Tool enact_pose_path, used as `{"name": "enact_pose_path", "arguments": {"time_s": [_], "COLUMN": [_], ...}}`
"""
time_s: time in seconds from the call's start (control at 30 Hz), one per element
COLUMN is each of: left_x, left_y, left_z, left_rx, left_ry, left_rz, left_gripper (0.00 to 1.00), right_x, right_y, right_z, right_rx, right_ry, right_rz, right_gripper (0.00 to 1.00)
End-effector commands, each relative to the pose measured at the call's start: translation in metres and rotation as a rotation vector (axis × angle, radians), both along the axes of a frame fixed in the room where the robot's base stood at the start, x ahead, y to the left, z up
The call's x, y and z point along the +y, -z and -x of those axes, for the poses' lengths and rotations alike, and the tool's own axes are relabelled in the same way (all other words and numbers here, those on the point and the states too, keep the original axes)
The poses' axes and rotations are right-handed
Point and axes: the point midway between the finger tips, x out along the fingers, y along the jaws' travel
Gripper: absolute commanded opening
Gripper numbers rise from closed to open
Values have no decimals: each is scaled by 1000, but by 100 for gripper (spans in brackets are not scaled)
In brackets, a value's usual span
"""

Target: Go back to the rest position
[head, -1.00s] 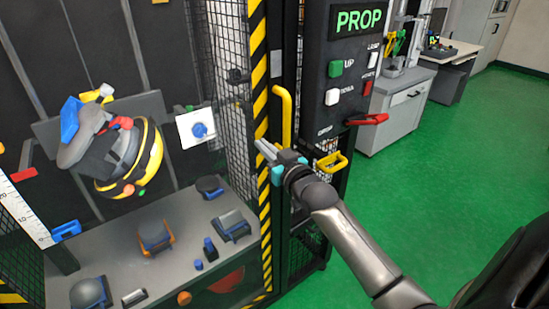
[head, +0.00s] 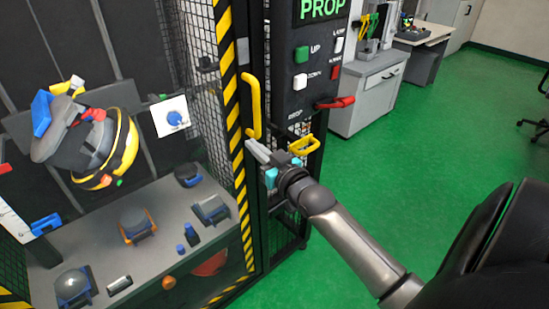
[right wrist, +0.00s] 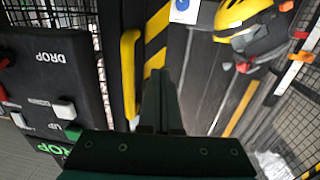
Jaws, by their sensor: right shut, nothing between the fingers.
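My right gripper (head: 258,152) is shut and empty in the head view, in front of the drop tower's cage. It is just below the yellow door handle (head: 252,105) and left of the smaller yellow handle (head: 304,146). In the right wrist view my shut fingers (right wrist: 158,100) point toward the cage, with the yellow door handle (right wrist: 129,70) to their left. Whether they touch the handle is not clear, but a gap shows in the wrist view. My left gripper is not in view.
Inside the cage a yellow-and-black helmet assembly (head: 100,145) hangs above a grey bench (head: 100,250). Green floor (head: 400,160) is free at right.

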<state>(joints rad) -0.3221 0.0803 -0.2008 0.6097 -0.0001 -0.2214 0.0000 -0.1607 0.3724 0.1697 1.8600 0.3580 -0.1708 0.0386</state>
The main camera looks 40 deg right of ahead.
Motion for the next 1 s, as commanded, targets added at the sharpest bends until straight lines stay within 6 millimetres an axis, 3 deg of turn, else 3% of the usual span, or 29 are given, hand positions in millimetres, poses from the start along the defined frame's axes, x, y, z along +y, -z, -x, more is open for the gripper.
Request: {"name": "enact_pose_path", "arguments": {"time_s": [0.1,0.2,0.43,0.77,0.87,0.97,1.0], "left_x": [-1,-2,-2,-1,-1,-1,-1], "left_y": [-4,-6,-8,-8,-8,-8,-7], "left_z": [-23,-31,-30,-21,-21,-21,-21], "left_rx": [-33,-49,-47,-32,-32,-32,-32], "left_ry": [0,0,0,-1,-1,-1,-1], "left_rz": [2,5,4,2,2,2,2], "left_gripper": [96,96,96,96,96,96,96], "right_x": [-1,-1,-2,-3,-4,-6,-6], "right_y": [0,0,0,1,18,61,86], "right_z": [20,33,53,58,58,61,65], "right_rx": [4,3,2,3,37,125,176], "right_ry": [0,0,0,1,9,26,34], "right_rz": [2,2,0,0,-5,-11,-14], "right_gripper": [0,0,0,0,0,0,0]}}
